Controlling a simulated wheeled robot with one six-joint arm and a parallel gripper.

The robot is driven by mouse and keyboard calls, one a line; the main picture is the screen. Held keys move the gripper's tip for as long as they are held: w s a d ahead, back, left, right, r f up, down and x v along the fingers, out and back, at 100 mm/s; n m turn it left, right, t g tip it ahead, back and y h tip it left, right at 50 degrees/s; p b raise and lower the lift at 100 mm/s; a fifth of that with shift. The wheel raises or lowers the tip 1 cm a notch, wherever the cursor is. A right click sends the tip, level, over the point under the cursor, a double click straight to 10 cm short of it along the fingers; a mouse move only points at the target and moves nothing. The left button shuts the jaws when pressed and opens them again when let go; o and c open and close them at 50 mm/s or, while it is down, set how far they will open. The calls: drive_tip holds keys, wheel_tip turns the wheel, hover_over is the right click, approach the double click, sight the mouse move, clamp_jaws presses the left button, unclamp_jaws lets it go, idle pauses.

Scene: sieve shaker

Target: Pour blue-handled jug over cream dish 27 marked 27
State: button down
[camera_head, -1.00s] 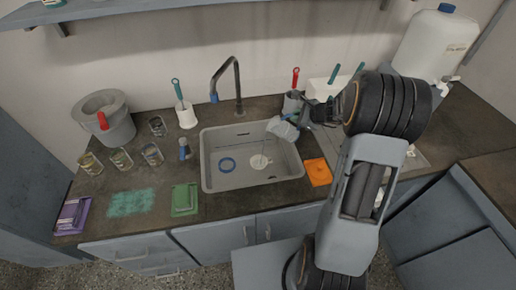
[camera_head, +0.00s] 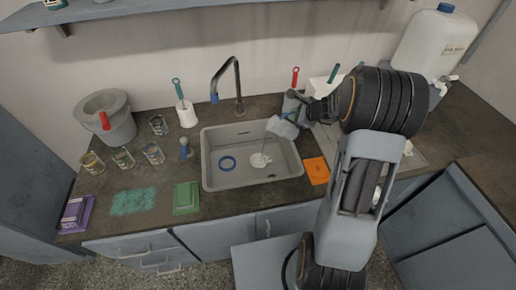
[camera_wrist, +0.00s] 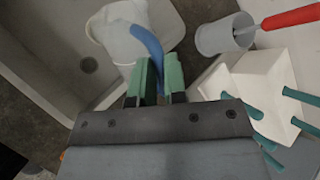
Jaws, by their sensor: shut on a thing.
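My gripper (camera_head: 306,112) is shut on the blue handle of a pale, translucent jug (camera_head: 284,128). It holds the jug tilted at the right side of the sink, spout to the left. A thin pale stream runs from the jug down to a small whitish round dish (camera_head: 260,160) on the sink floor. I cannot read a number on the dish. In the wrist view the green fingertips (camera_wrist: 158,72) grip the blue handle (camera_wrist: 150,44), with the jug body (camera_wrist: 118,30) beyond. The inside of the jug is mostly hidden, and the dish does not show there.
A grey cup with a red-handled tool (camera_head: 295,77) and a white block with teal handles (camera_head: 322,90) stand close behind my gripper. An orange pad (camera_head: 316,170) lies right of the sink.

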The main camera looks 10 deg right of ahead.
sight(281, 122)
drive_tip(key=shift+w+a+f+n+g+h+p, duration=0.15)
drive_tip(key=shift+a+n+h+p, duration=0.1)
drive_tip(key=shift+a+h+p, duration=0.45)
drive_tip(key=shift+w+a+r+n+g+h+p, duration=0.15)
drive_tip(key=shift+a+n+h+p, duration=0.1)
drive_tip(key=shift+a+h+p, duration=0.45)
idle(2.4)
drive_tip(key=shift+w+a+f+h+p, duration=0.1)
drive_tip(key=shift+a+f+h+p, duration=0.1)
drive_tip(key=shift+a+p, duration=0.4)
drive_tip(key=shift+w+a+f+h+p, duration=0.1)
drive_tip(key=shift+a+h+p, duration=0.1)
drive_tip(key=shift+a+p, duration=0.35)
